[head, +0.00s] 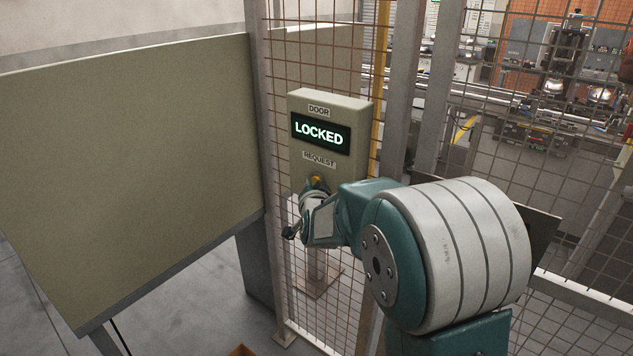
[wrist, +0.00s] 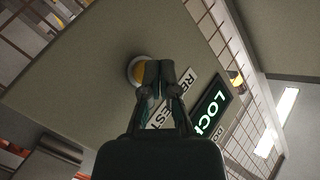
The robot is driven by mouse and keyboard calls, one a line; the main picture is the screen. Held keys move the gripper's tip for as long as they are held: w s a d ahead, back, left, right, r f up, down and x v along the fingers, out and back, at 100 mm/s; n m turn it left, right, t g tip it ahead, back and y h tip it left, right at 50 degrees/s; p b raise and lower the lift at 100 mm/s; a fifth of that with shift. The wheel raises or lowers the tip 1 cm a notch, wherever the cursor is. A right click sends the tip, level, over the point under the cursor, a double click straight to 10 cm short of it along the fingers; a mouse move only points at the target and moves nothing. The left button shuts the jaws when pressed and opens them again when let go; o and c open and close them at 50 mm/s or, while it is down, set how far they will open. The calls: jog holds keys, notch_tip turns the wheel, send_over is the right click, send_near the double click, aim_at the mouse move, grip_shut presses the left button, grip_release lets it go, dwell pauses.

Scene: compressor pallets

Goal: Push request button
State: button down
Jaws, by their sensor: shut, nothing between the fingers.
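The door control box (head: 333,112) is mounted on the mesh fence, with a lit display (head: 320,133) reading LOCKED and a REQUEST label (head: 319,159) below it. The yellow request button (head: 316,181) shows just above my arm's end in the head view, mostly hidden. In the wrist view the yellow button (wrist: 141,73) sits in a pale ring, partly covered by my gripper (wrist: 160,68). My gripper is shut and empty, its fingertips in front of the button's edge. I cannot tell whether they touch it.
A mesh fence (head: 420,131) with grey posts stands around the box. A large beige panel (head: 130,170) fills the left side. Machinery (head: 570,55) stands behind the fence at the upper right.

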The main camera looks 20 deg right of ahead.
jog(key=shift+w+d, duration=0.3)
jog(key=shift+d, duration=0.15)
dwell(0.6)
jog(key=shift+a, duration=0.1)
jog(key=shift+s+a, duration=0.55)
jog(key=shift+a, duration=0.2)
jog(key=s+a, duration=0.3)
jog(key=a, duration=0.2)
jog(key=shift+s, duration=0.3)
dwell(0.7)
